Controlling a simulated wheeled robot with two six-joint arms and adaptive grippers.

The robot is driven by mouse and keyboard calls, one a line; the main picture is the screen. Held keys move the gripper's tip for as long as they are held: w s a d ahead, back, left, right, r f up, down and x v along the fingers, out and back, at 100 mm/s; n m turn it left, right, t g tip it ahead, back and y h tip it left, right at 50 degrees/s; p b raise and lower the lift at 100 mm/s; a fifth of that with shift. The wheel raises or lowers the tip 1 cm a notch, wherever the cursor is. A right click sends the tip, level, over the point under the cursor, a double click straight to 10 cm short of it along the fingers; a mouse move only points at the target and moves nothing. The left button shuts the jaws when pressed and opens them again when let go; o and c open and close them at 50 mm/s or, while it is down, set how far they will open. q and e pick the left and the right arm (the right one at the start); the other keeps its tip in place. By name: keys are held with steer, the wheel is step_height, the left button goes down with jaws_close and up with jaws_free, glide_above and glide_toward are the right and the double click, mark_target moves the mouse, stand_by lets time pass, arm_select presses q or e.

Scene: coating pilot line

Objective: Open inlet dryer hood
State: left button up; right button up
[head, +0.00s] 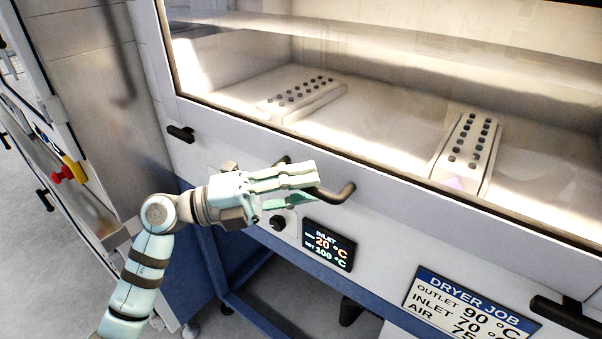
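The inlet dryer hood is a light panel with a wide glass window (400,125), and it looks closed. A dark bar handle (338,194) sits on the front below the window. My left gripper (308,184) is at this handle, its pale green fingers pointing right and covering the handle's middle and left part. The fingers look close together, but whether they grip the bar or only lie in front of it cannot be told. My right gripper is not in view.
Below the handle are a dark knob (277,222), an inlet temperature display (328,245) and a dryer job sign (470,305). Another dark handle (566,316) is at the lower right. A red emergency button (62,174) is on the left machine. Perforated blocks (465,150) show behind the glass.

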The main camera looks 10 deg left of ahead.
arm_select(q)
steer(key=shift+w+d+r, duration=0.1)
steer(key=shift+w+d, duration=0.05)
steer(key=shift+d, duration=0.4)
steer(key=shift+w, duration=0.1)
jaws_close()
